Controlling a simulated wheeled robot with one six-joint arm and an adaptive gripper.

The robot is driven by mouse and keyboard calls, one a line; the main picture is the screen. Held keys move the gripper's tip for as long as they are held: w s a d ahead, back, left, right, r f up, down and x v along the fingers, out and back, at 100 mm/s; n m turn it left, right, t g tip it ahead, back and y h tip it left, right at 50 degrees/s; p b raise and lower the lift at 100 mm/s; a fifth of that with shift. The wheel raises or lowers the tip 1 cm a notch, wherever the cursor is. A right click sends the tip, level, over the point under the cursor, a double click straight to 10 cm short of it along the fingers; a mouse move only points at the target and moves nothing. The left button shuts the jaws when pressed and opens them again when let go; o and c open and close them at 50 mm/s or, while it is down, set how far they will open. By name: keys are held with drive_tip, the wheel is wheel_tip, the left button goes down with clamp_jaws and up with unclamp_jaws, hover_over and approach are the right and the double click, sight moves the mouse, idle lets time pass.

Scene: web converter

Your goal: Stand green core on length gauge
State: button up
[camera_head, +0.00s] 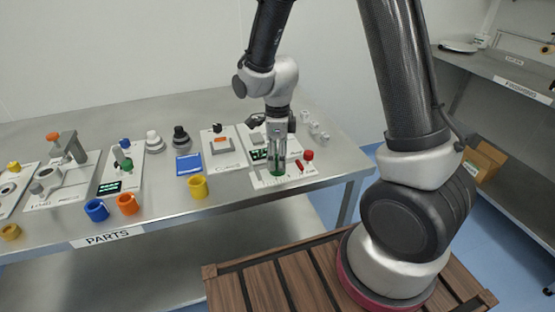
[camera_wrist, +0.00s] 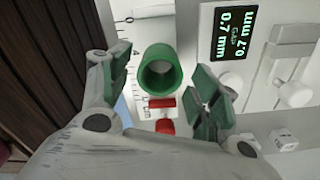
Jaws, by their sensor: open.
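The green core (camera_wrist: 160,72) is a short hollow tube, upright, with its open end facing the wrist camera. In the head view the green core (camera_head: 277,168) appears to stand on the length gauge (camera_head: 262,182), a white plate with scale marks. The gauge's scale (camera_wrist: 137,92) shows just left of the core in the wrist view. My gripper (camera_wrist: 164,88) is open, its dark green-padded fingers on either side of the core with gaps visible. In the head view my gripper (camera_head: 277,150) points down over the core. The core's underside is hidden.
A red knob (camera_head: 308,155) and red bar (camera_head: 299,165) sit right beside the core. A gap meter (camera_wrist: 231,35) reading 0.7 mm stands close by. Yellow (camera_head: 198,187), orange (camera_head: 128,204) and blue (camera_head: 96,210) cores stand left along the table's front.

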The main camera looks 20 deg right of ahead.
wheel_tip(320, 180, up, 10)
drive_tip(key=s+d+r+n+t, duration=0.2)
drive_tip(key=s+d+r+n, duration=0.55)
drive_tip(key=r+n, duration=0.2)
drive_tip(key=s+d+r+n+t, duration=0.1)
drive_tip(key=s+d+r+n, duration=0.1)
drive_tip(key=s+n, duration=0.3)
drive_tip(key=s+d+r+n+t, duration=0.1)
drive_tip(key=s+d+r+n, duration=0.2)
drive_tip(key=s+d+n, duration=0.2)
drive_tip(key=s+n, duration=0.1)
drive_tip(key=n, duration=0.2)
drive_tip(key=shift+s+d+r, duration=0.2)
drive_tip(key=shift+s, duration=0.1)
